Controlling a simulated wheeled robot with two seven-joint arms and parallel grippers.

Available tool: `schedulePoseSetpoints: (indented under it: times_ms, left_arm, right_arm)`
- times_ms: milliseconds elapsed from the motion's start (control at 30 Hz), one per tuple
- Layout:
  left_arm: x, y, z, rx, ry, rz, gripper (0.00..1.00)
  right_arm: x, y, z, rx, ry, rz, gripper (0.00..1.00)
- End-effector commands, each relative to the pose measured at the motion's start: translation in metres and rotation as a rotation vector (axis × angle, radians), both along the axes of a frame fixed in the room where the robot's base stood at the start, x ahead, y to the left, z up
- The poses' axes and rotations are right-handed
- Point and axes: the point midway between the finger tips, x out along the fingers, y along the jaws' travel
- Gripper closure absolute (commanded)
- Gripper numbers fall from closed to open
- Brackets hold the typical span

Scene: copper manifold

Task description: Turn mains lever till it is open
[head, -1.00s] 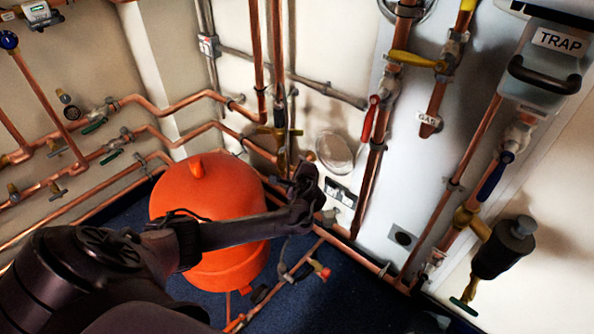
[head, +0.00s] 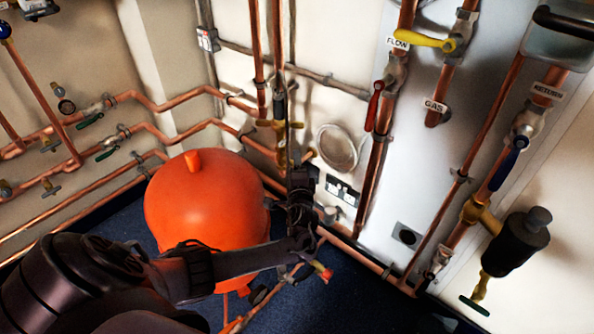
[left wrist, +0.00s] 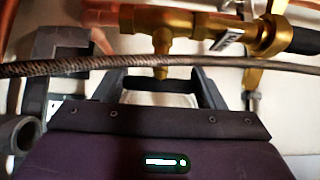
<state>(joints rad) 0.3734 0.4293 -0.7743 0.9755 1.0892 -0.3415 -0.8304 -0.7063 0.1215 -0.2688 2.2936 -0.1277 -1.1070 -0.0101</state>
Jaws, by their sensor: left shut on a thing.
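My left arm reaches in from the lower left in the head view, past the orange tank. My left gripper (head: 300,172) is beside the vertical copper pipes near the corner, just below a brass valve (head: 266,124). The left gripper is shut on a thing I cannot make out. No label marks the mains lever. My right gripper is out of view.
A braided hose (left wrist: 60,67) crosses in front of the fingers. The orange tank (head: 200,205) stands left of the gripper. A red-tipped valve (head: 322,270) sits below it. Red (head: 374,106), yellow (head: 420,40) and blue (head: 506,165) levers are on the right.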

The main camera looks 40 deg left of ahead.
Motion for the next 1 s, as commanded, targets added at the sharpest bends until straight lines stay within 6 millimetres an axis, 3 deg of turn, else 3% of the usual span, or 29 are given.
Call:
schedulePoseSetpoints:
  times_ms: [467, 500, 667, 1000]
  left_arm:
    - [-0.0007, -0.0011, -0.0021, -0.005, -0.013, -0.001, 0.59]
    - [-0.0007, -0.0012, -0.0021, -0.005, -0.014, -0.002, 0.35]
    - [-0.0005, -0.0008, -0.0016, -0.004, -0.014, -0.001, 0.15]
    - [-0.0033, -0.0034, -0.0005, -0.003, -0.013, -0.001, 0.15]
  right_arm:
    - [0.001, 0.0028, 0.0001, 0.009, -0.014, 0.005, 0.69]
    - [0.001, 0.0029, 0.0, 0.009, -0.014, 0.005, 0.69]
    - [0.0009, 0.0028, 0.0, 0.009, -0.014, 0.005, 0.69]
    - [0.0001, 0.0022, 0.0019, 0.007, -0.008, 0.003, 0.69]
